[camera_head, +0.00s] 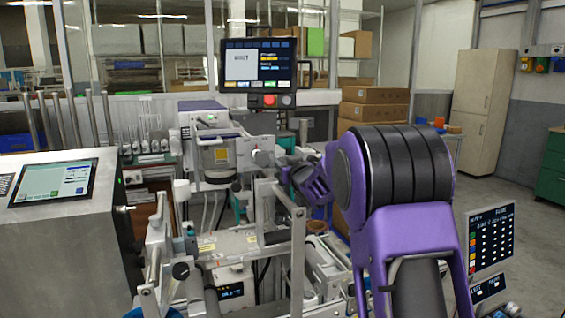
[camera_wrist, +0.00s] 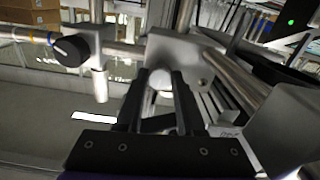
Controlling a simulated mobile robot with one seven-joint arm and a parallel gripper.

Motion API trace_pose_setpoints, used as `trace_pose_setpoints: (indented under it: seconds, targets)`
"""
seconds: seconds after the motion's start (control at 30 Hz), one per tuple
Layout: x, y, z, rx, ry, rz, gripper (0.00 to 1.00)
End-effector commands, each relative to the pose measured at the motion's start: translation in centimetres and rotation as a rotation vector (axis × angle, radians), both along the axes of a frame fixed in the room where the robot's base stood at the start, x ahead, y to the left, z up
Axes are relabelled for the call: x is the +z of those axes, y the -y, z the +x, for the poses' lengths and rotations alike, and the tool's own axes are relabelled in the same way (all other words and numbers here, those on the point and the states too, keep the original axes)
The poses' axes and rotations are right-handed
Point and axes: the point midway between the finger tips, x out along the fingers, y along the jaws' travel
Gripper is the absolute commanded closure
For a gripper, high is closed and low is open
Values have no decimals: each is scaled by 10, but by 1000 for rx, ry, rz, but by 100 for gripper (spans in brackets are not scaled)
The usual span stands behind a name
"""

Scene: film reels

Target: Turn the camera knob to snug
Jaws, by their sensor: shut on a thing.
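In the wrist view, my gripper (camera_wrist: 163,88) has its two dark fingers closed around a pale, rounded knob (camera_wrist: 160,78). It sits against a grey metal block (camera_wrist: 188,58), and I take it to be the camera knob. The fingers hide its sides, and no mark showing its turn is visible. In the head view, my purple wrist reaches left to the machine in the middle. The fingertips and the held knob are too small and crowded to make out there.
A black knob with a white line (camera_wrist: 72,50) stands on a rod left of my fingers. Metal rods and blocks crowd the grip. A monitor (camera_head: 258,65) stands above the machine, and a console with a screen (camera_head: 55,183) is at left. Cardboard boxes (camera_head: 375,103) are stacked behind.

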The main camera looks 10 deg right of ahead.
Motion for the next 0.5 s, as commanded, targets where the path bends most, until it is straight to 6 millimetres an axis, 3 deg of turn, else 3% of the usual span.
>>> trace_pose_setpoints:
  seconds: [0.5]
  targets:
    - [-2, 1, 0, -2, -61, 266, 100]
